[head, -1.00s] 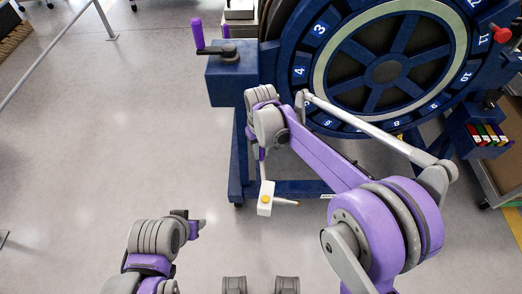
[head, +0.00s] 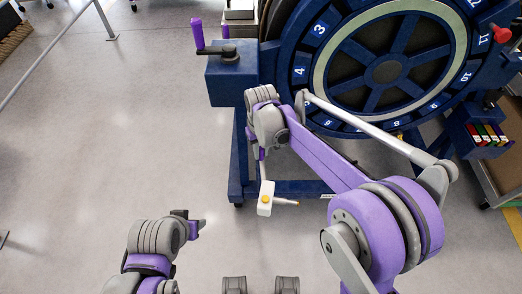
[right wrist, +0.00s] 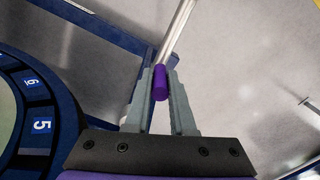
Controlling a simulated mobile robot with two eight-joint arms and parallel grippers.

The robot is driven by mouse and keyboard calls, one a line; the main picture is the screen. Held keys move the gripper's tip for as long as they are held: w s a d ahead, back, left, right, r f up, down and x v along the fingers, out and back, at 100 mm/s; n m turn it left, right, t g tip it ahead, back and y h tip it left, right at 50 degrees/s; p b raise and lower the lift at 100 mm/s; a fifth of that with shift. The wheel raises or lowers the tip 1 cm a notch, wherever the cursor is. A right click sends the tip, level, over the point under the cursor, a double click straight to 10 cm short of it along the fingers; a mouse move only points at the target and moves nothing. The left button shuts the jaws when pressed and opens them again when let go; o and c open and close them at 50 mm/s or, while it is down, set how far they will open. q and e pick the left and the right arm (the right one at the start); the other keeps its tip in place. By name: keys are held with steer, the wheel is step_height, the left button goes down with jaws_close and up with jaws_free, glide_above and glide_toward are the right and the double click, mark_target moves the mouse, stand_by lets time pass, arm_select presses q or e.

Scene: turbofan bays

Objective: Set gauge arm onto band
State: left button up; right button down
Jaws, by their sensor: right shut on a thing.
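My right gripper (head: 262,152) hangs in front of the large blue wheel's frame, partly hidden by its own wrist. It is shut on the gauge arm's purple grip, which shows between both fingers in the right wrist view (right wrist: 160,84). The gauge arm (head: 265,198) hangs below, with a white block, a yellow button and a short tip pointing right. Its silver rod (right wrist: 181,25) runs away from the fingers. A pale ring band (head: 321,76) circles the wheel face, up and right of the gauge arm and apart from it. My left gripper (head: 195,229) is low at left; its jaws are unclear.
The blue numbered wheel (head: 299,71) stands on a blue frame (head: 238,180). A crank box with a purple handle (head: 197,34) juts out at its left. A red knob (head: 501,34) and a rack of coloured items (head: 488,136) are at right. Floor at left is clear.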

steer(key=shift+d, duration=0.1)
stand_by(0.4)
steer(key=w+d+n, duration=0.3)
steer(key=d+n, duration=0.5)
arm_select(q)
steer(key=shift+w+a+r+p, duration=0.1)
steer(key=shift+w+r+p, duration=0.6)
steer(key=shift+w, duration=0.15)
arm_select(e)
steer(key=w+d+n, duration=0.2)
steer(key=w+n, duration=0.8)
steer(key=w, duration=0.1)
steer(key=shift+w+d+n, duration=0.3)
steer(key=shift+d, duration=0.05)
steer(key=c, duration=0.8)
jaws_free()
steer(key=shift+o, duration=0.2)
